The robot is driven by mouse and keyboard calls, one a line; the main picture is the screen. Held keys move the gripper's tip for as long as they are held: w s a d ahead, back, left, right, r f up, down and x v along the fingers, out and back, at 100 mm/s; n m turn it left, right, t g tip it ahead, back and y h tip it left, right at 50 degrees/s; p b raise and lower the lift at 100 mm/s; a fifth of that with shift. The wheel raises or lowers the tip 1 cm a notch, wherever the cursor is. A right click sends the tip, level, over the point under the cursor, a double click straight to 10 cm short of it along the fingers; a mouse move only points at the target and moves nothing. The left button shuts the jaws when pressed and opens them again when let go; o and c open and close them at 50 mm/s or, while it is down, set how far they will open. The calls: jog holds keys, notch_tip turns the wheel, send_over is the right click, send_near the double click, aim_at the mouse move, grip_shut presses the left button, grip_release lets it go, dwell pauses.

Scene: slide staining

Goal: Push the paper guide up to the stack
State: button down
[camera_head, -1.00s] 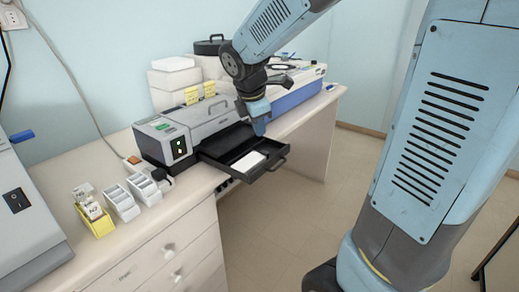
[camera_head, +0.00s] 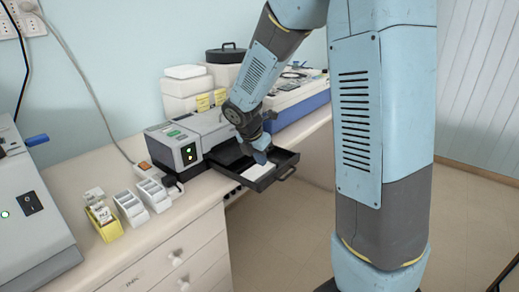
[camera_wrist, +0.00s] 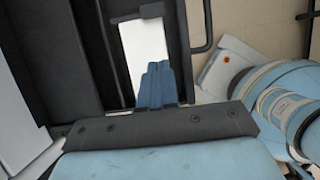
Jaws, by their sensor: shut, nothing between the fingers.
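The white paper stack (camera_head: 256,173) lies in the dark pulled-out tray (camera_head: 287,168) of the printer-like machine (camera_head: 186,140). The stack also shows in the wrist view (camera_wrist: 143,45). My gripper (camera_head: 261,157) points down into the tray at the stack's far side. In the wrist view its blue fingers (camera_wrist: 158,67) are shut together, empty, and overlap the near end of the stack. I cannot tell whether they touch it. The paper guide is hard to make out, dark on dark; a small dark piece (camera_wrist: 151,10) at the stack's far end may be it.
Slide racks (camera_head: 130,207) and a yellow holder (camera_head: 104,222) stand on the bench left of the machine. White boxes (camera_head: 188,91) and a blue-sided instrument (camera_head: 298,99) stand behind. The tray's handle (camera_head: 286,172) juts over the bench's front edge.

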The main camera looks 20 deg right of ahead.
aim_at(273, 161)
jog(key=x, duration=0.2)
jog(key=shift+w+d+f, duration=0.25)
jog(key=shift+d, duration=0.05)
jog(key=shift+w+d+r, duration=0.1)
jog(key=shift+w+d, duration=0.5)
jog(key=shift+d, duration=0.3)
jog(key=shift+w+d, duration=0.4)
jog(key=shift+d, duration=0.1)
jog(key=shift+w+d, duration=0.35)
jog(key=shift+d, duration=0.15)
